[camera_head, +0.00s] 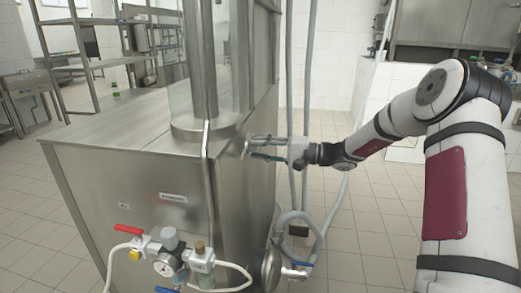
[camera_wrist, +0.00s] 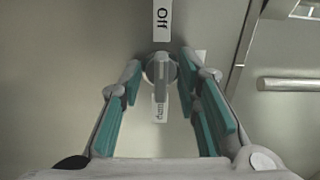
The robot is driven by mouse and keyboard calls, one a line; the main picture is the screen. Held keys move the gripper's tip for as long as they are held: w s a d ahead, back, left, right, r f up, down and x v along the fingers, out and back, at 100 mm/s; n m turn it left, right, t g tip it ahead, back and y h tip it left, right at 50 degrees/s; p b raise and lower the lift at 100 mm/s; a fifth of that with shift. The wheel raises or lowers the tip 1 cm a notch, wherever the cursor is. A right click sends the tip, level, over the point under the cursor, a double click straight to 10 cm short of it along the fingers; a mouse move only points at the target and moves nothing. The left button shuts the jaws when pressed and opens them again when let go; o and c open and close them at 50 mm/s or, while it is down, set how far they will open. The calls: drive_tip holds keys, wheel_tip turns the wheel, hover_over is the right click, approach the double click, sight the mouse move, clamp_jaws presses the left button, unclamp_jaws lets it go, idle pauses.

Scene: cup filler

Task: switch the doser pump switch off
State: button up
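The doser pump switch is a round grey rotary knob (camera_wrist: 161,71) on the steel panel, with a narrow grip across it. A white "Off" label (camera_wrist: 163,20) lies above it in the wrist view, and a second white label (camera_wrist: 159,108), partly hidden, lies below it. My gripper (camera_wrist: 160,88) is open, its teal-padded fingers on the left and right of the knob. I cannot tell whether the fingertips touch it. In the head view my gripper (camera_head: 264,148) is close to the side of the steel cabinet (camera_head: 110,190); the switch cannot be made out there.
A vertical steel pipe (camera_head: 204,140) stands at the cabinet's corner. A gauge (camera_head: 166,264) and a red-handled valve (camera_head: 129,230) are at the lower front. Grey hoses (camera_head: 305,120) hang behind my gripper. Tiled floor (camera_head: 370,220) is open to the right.

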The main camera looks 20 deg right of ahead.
drive_tip(key=v, duration=1.2)
drive_tip(key=s+a+r+n+g+h, duration=0.25)
drive_tip(key=s+a+g, duration=0.25)
drive_tip(key=s+a, duration=0.45)
drive_tip(key=s+a+r+n+g+h, duration=0.2)
drive_tip(key=s+a+g+h, duration=0.25)
drive_tip(key=s+a, duration=0.55)
drive_tip(key=s+d+f+n+h, duration=0.1)
drive_tip(key=s+d+h, duration=0.25)
drive_tip(key=s, duration=0.85)
drive_tip(key=s+d+f+h, duration=0.15)
drive_tip(key=s+h, duration=0.35)
drive_tip(key=s, duration=0.8)
wheel_tip(320, 180, up, 27)
drive_tip(key=d+t+p, duration=0.1)
drive_tip(key=t+p, duration=0.3)
drive_tip(key=p, duration=2.1)
drive_tip(key=shift+t+p, duration=0.3)
drive_tip(key=shift+t, duration=0.05)
